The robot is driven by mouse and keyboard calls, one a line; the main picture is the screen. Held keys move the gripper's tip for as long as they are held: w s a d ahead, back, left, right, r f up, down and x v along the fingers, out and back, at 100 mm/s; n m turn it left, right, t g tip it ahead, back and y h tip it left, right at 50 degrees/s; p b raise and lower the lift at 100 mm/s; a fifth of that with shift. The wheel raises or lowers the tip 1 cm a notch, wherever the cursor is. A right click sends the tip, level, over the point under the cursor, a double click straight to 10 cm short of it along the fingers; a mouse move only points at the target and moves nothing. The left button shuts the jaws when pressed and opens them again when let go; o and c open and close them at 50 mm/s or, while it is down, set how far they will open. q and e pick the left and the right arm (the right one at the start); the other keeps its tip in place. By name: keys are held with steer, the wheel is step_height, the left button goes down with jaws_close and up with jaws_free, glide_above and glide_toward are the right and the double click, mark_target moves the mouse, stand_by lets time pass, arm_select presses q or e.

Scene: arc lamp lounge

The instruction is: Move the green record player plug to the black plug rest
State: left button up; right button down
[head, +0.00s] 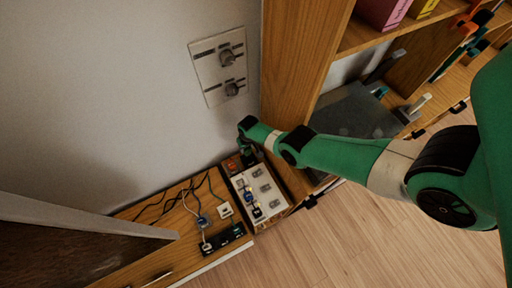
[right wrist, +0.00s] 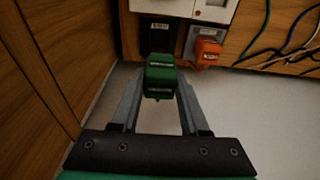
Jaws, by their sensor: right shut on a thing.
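My right gripper (right wrist: 160,88) is shut on the green plug (right wrist: 161,76), which sits between its fingers in the right wrist view. In the head view the right gripper (head: 247,150) reaches down to the far end of the pale socket strip (head: 266,174), by the wall. A black block with a small white label (right wrist: 158,36), apparently the black plug rest, lies just beyond the green plug. I cannot tell whether the plug touches it. An orange plug (right wrist: 207,50) stands on a grey labelled block to its right. My left gripper is not in view.
Blue (head: 248,197) and black (head: 257,212) plugs sit on the socket strip. A black holder (head: 225,238) and loose cables lie on the wooden surface to the left. The wooden shelf side (head: 290,70) rises close to the right of the gripper. Wall switches (head: 220,65) are above.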

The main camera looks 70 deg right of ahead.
mark_target(248, 153)
steer(key=shift+s+d+f, duration=0.2)
steer(key=shift+s, duration=0.05)
steer(key=shift+w, duration=0.1)
step_height(248, 153, down, 6)
steer(key=b, duration=0.5)
steer(key=shift+r+b, duration=0.15)
steer(key=shift+b, duration=0.15)
steer(key=shift+f+b, duration=1.65)
steer(key=shift+f, duration=0.05)
stand_by(0.7)
steer(key=shift+c, duration=1.7)
jaws_free()
steer(key=shift+r, duration=0.1)
